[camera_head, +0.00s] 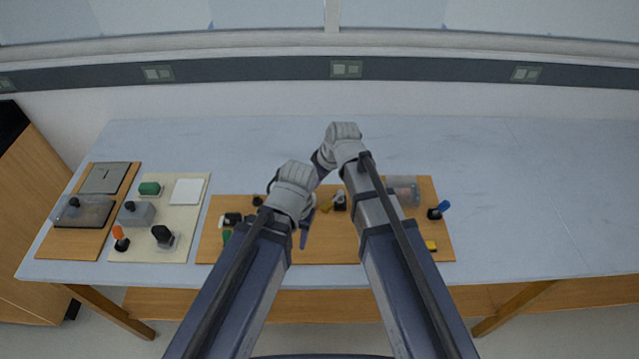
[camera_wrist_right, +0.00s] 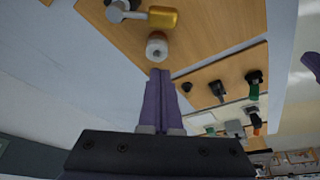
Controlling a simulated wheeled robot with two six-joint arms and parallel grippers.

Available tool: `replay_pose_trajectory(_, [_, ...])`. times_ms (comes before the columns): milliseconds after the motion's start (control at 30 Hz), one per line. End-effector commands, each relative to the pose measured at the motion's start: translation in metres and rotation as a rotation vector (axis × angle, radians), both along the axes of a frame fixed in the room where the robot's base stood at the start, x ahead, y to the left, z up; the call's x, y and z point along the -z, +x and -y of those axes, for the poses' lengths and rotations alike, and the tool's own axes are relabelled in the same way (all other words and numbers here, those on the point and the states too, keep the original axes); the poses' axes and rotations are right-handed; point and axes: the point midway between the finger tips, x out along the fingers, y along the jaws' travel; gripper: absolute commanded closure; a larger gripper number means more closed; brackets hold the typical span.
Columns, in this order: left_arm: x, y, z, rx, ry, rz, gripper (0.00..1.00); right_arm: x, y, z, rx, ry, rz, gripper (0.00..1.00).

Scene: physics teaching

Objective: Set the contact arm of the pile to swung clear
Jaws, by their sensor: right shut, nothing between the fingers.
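In the head view the yellow grip (camera_head: 327,204) shows beside a dark base (camera_head: 340,201) on the middle wooden board. I cannot make out the pile itself for certain. My right gripper (camera_wrist_right: 160,74) is shut and empty, its tips just short of a white round post (camera_wrist_right: 157,46) near the grip. My left gripper (camera_head: 304,238) points down over the board's left half; its jaw opening is hidden.
The wooden board (camera_head: 330,250) also carries a clear cylinder (camera_head: 402,190) and a blue-handled switch (camera_head: 439,210). A cream board (camera_head: 150,250) and another wooden board (camera_head: 65,245) with apparatus lie left. The blue-grey table is clear at right and along the back.

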Motion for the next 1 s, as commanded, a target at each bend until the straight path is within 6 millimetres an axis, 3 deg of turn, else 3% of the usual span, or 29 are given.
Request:
replay_pose_trajectory(33, [0.014,0.0,0.0,0.0,0.0,0.0,0.5,0.014,0.002,-0.002,-0.001,0.0,0.0,1.0])
replay_pose_trajectory(467, [0.075,0.0,0.0,-0.002,0.0,0.0,0.5,0.075,0.016,-0.018,0.0,-0.001,-0.001,1.0])
replay_pose_trajectory(700, [0.068,0.0,0.0,-0.002,0.0,0.0,0.5,0.068,-0.009,0.009,0.002,0.0,0.0,1.0])
replay_pose_trajectory(1000, [0.068,0.0,0.0,-0.002,0.0,0.0,0.5,0.068,-0.01,0.013,0.0,-0.001,-0.001,1.0])
